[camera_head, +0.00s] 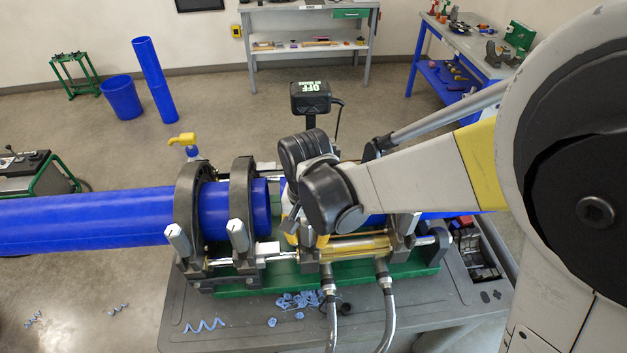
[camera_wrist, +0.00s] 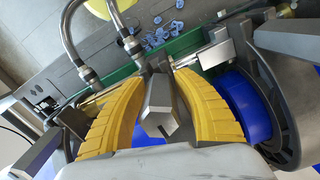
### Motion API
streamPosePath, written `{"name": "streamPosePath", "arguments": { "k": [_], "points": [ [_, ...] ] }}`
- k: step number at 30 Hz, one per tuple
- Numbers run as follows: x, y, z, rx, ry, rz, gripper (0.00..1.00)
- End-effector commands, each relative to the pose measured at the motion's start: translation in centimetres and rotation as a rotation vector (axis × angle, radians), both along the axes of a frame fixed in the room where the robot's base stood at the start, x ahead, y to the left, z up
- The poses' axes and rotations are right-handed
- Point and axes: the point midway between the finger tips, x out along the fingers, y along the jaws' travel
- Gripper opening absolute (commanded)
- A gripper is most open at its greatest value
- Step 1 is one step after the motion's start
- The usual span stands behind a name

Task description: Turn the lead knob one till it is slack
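A grey angular clamp knob (camera_wrist: 160,106) stands between the two yellow fingers of my gripper (camera_wrist: 159,78) in the wrist view, its end facing the camera. Narrow gaps show between knob and fingers, and the fingers look open around it; contact at the tips is not clear. In the head view my gripper (camera_head: 292,238) is over the middle of the pipe clamp, mostly hidden by my wrist, and that knob is hidden or hard to make out. Two similar grey knobs, one on the far-left clamp (camera_head: 178,239) and one beside it (camera_head: 238,236), stand clear of my gripper.
A long blue pipe (camera_head: 90,218) lies through the black clamp rings. Two hoses (camera_head: 386,305) rise at the front of the green cart bed (camera_head: 390,272). Blue shavings (camera_head: 300,299) lie on the grey cart top.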

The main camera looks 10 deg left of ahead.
Motion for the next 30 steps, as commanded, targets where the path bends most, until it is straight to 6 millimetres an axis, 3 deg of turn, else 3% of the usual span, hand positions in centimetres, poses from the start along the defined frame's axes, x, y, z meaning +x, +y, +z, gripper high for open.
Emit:
{"name": "streamPosePath", "arguments": {
  "k": [4,5,8,30],
  "points": [
    [0.0,0.0,0.12,0.0,0.0,0.0,0.35],
    [0.0,0.0,0.12,0.0,0.0,0.0,0.31],
    [0.0,-0.01,0.12,0.0,0.0,0.0,0.0],
    [-0.02,-0.16,0.06,-0.001,0.0,0.186,0.0]
  ]
}}
